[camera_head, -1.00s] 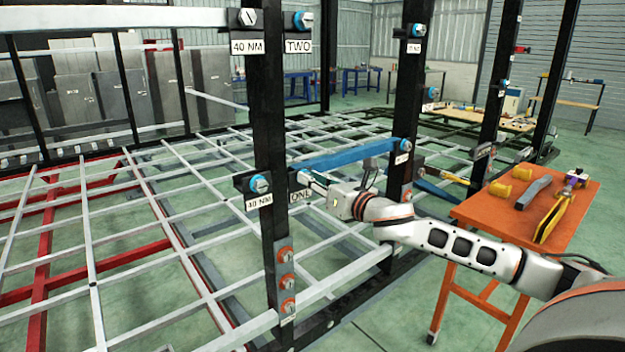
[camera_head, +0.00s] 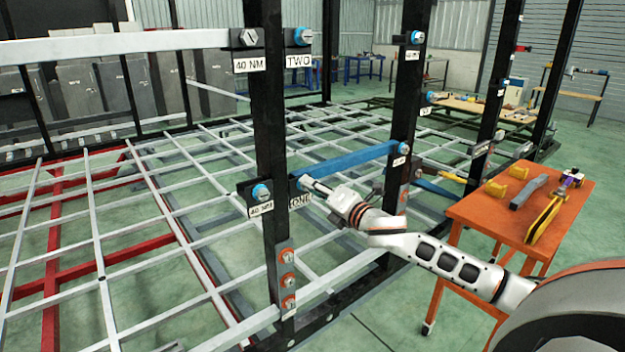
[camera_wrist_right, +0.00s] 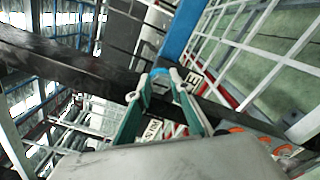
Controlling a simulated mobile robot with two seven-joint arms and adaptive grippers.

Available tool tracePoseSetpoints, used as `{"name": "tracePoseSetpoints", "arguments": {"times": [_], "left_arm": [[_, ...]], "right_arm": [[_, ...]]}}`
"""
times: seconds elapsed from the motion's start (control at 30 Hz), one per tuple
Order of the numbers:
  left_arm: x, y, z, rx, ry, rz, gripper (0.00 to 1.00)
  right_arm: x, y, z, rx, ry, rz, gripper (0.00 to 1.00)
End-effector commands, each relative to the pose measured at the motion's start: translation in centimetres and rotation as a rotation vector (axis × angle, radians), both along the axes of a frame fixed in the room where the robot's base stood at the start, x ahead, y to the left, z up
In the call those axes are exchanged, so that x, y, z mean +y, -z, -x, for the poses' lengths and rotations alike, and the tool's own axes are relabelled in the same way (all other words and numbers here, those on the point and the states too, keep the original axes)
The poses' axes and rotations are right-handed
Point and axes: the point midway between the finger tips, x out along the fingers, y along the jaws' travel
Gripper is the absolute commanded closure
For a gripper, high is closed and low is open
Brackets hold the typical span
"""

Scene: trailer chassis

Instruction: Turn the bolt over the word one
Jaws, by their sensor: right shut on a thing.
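The bolt over the word ONE (camera_head: 301,183) has a blue ring and sits on the black post (camera_head: 270,120), above the white ONE label (camera_head: 299,200). My right gripper (camera_head: 308,184) reaches it from the right, with its fingertips at the bolt. In the wrist view the green fingers of my right gripper (camera_wrist_right: 162,82) close on either side of the blue bolt head (camera_wrist_right: 160,71). The ONE label (camera_wrist_right: 193,80) shows partly behind a finger. The exact contact is hard to see. My left gripper is out of view.
Another blue-ringed bolt (camera_head: 261,192) over a 40 NM label is just left. A bolt over TWO (camera_head: 301,37) is higher up. A blue bar (camera_head: 345,156) runs behind my gripper. An orange cart (camera_head: 500,212) with tools stands at right.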

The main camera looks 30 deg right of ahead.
Motion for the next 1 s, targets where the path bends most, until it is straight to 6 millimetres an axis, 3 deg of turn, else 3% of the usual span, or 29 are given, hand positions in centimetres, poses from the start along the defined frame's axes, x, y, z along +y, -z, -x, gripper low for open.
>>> {"name": "tracePoseSetpoints", "arguments": {"times": [0.23, 0.5, 1.0], "left_arm": [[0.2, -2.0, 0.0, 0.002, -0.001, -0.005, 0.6], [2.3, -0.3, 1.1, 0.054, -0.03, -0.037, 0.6], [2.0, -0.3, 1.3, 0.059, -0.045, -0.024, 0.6]], "right_arm": [[-0.1, 0.1, 0.0, 0.023, 0.002, -0.237, 1.0], [-0.1, 0.5, 0.1, 0.043, 0.002, -0.492, 1.0], [0.0, 1.0, 0.1, 0.082, 0.004, -0.966, 1.0]]}}
